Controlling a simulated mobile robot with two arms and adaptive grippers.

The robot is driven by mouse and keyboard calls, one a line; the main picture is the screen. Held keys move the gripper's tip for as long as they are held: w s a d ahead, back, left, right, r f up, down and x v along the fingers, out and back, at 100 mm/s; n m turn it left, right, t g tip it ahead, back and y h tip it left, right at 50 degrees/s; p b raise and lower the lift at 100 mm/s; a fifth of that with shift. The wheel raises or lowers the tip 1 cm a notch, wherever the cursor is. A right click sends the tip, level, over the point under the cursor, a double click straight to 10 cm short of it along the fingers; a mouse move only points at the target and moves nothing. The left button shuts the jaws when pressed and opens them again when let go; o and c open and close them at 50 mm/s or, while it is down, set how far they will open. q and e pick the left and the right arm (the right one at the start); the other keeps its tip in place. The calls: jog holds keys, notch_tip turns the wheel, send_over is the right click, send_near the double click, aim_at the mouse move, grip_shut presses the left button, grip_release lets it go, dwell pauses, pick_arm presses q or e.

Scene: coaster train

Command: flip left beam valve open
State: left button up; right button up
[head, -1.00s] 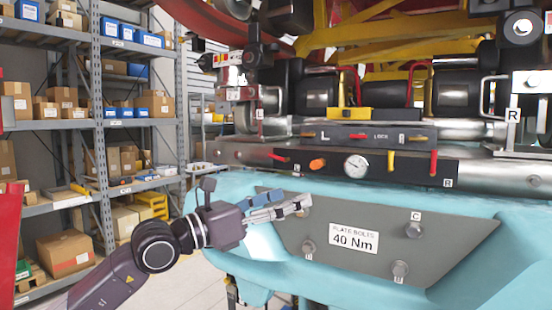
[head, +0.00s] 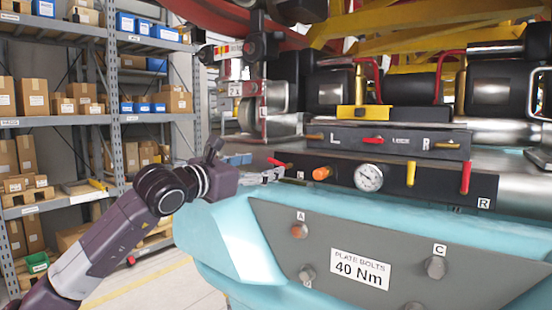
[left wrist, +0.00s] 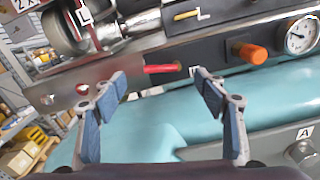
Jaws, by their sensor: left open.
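A dark valve panel (head: 425,183) runs along the teal beam. At its left end a red valve lever (head: 278,162) sticks out sideways to the left, beside a small white label. My left gripper (head: 272,173) is in front of and just below this lever. In the left wrist view the red lever (left wrist: 162,69) lies roughly horizontal beyond the gap between the open fingers of the gripper (left wrist: 160,82). Nothing is held, and I see no clear contact. My right gripper is not in view.
An orange knob (head: 321,173), a gauge (head: 368,177), a yellow lever (head: 410,173) and another red lever (head: 465,177) sit along the panel. An upper panel (head: 350,139) has more small levers. A grey bolt plate (head: 380,275) is below. Shelves (head: 115,90) stand left.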

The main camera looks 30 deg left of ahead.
aim_at(276, 163)
pick_arm(q)
jog(key=w, duration=0.1)
jog(key=w+p, duration=0.2)
jog(key=w, duration=0.1)
jog(key=shift+w+d+r, duration=0.1)
jog(key=shift+d+r, duration=0.05)
jog(key=shift+d, duration=0.1)
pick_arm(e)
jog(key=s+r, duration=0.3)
pick_arm(q)
jog(key=shift+w+f, duration=0.2)
jog(key=shift+w, duration=0.55)
jog(key=shift+s, duration=0.1)
jog(key=c, duration=1.1)
jog(key=n+b, duration=0.1)
jog(key=b, duration=0.1)
jog(key=shift+f+n+b, duration=0.3)
jog(key=shift+f, duration=0.1)
jog(key=shift+c, duration=0.2)
jog(key=shift+n+b, duration=0.45)
jog(key=shift+n, duration=0.05)
jog(key=shift+r, duration=0.1)
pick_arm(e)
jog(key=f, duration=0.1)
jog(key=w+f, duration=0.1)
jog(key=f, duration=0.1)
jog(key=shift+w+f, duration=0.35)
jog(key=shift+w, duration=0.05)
pick_arm(q)
jog(key=o, duration=1.1)
